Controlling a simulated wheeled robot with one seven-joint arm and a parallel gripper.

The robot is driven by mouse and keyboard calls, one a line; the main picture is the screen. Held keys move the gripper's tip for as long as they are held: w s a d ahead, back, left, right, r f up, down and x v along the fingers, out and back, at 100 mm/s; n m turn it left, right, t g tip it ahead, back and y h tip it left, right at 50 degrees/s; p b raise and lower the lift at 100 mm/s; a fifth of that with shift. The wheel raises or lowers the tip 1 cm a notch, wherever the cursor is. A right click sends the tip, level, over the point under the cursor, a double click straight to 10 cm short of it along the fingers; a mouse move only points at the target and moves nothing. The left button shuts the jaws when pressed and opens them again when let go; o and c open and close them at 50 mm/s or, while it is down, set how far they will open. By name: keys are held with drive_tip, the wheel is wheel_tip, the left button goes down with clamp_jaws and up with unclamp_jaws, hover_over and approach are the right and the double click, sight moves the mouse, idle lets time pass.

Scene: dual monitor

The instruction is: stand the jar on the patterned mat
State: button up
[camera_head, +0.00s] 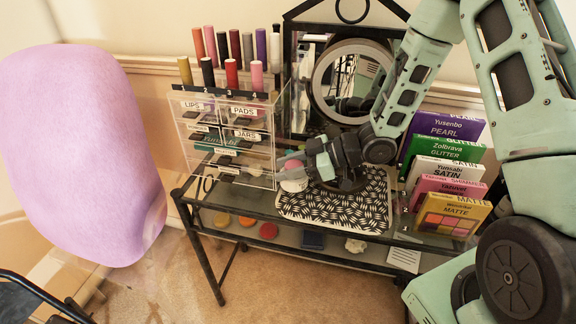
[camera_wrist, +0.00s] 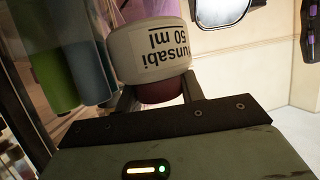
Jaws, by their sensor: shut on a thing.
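The jar (camera_wrist: 150,48) is white with dark print reading "unsabi 50 ml", upside down in the wrist view, and a dark red lid (camera_wrist: 158,92) on the side towards my palm. My gripper (camera_wrist: 158,95) is shut on it, one finger on each side of the lid. In the head view my gripper (camera_head: 308,162) is over the left part of the mat, beside the clear drawer box, and hides much of the jar (camera_head: 293,184). The black-and-white patterned mat (camera_head: 330,212) lies on the table. I cannot tell whether the jar touches it.
The clear drawer box (camera_head: 183,135) with upright tubes stands close at left. A round mirror (camera_head: 318,82) stands behind. A row of palette boxes (camera_head: 452,216) stands at right. The mat's front part is clear. Green (camera_wrist: 58,78) and blue (camera_wrist: 90,72) cylinders show beside the jar.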

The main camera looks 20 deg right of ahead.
drive_tip(key=shift+f, duration=0.2)
drive_tip(key=o, duration=0.8)
drive_tip(key=shift+c, duration=0.2)
